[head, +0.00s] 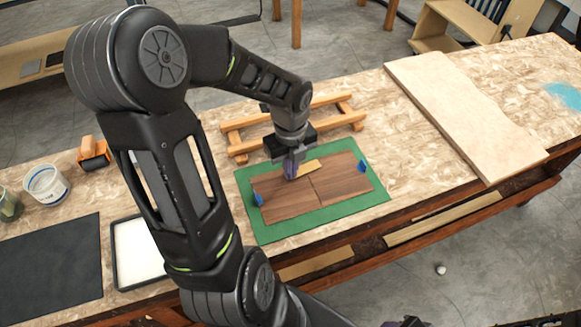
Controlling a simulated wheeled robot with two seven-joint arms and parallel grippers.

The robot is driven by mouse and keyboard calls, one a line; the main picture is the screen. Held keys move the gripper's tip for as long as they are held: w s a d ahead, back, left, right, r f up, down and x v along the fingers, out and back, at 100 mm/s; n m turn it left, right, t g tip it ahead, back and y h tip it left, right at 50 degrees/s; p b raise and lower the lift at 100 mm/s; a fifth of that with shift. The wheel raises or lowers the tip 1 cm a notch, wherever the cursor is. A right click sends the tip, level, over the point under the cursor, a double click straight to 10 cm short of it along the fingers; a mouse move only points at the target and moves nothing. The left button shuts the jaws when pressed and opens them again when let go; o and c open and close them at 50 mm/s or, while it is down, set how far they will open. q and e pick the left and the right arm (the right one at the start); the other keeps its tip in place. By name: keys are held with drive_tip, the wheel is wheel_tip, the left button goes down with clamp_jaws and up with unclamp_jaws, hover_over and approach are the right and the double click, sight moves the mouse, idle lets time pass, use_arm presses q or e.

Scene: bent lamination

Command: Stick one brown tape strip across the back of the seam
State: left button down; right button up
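Two dark brown wood veneer sheets (342,178) lie side by side on a green mat (263,233), with the seam (313,188) between them. A short tan tape strip (309,166) shows across the far part of the seam. My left gripper (291,171) points down over the left sheet, its purple fingers at the strip's left end. The fingers hide that end, and I cannot tell whether they grip it or whether the strip touches the wood. A dark purple tip at the bottom edge seems to be my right gripper (404,322), mostly out of view.
Blue tape pieces (362,166) sit at the sheets' outer ends. A wooden frame (237,144) stands behind the mat and a pale board (462,112) lies to the right. An orange-handled roller (92,154), a white tub (46,184) and a black sheet (50,268) are at left.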

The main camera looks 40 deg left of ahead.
use_arm(q)
drive_tip(key=shift+f, duration=0.1)
drive_tip(key=c, duration=1.1)
unclamp_jaws()
drive_tip(key=shift+c, duration=0.2)
wheel_tip(320, 180, up, 6)
drive_tip(key=p, duration=0.6)
idle(0.4)
